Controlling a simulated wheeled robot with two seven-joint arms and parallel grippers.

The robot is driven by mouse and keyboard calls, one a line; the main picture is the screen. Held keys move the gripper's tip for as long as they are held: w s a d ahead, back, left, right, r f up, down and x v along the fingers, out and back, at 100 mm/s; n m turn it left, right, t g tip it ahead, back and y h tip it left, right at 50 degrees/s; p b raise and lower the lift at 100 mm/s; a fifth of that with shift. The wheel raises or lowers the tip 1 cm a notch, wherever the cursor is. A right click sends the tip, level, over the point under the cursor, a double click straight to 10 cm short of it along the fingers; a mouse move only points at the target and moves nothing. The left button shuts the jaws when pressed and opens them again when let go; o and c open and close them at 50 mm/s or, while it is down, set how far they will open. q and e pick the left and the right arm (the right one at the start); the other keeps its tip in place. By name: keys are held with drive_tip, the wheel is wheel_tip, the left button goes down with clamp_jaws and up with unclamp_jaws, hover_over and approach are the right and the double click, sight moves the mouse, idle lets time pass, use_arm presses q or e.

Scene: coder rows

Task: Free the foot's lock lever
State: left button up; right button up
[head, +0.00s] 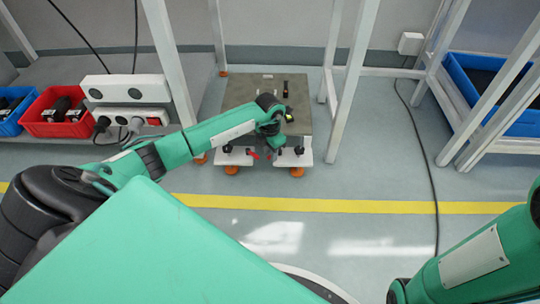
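A low stand with a grey-brown top (240,94) is on the floor ahead, with white brackets and orange feet at its front. One orange foot (231,170) is at the front left and another orange foot (297,172) is at the front right. A small red lever (253,155) shows between the brackets, below the front edge. My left arm reaches over the stand, and my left gripper (273,130) is at its front edge, just above the red lever. Its fingers are too small and partly hidden, so contact cannot be told. My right gripper is out of view.
White frame posts (350,85) stand close to the right of the stand, and another post (170,60) is on the left. A red bin (55,128) and a white socket box (127,90) are at left. A blue crate (500,125) is at right. A black cable (433,180) crosses the floor.

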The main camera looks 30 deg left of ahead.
use_arm(q)
drive_tip(key=shift+f, duration=0.35)
drive_tip(key=shift+c, duration=0.2)
clamp_jaws()
drive_tip(key=shift+r, duration=0.1)
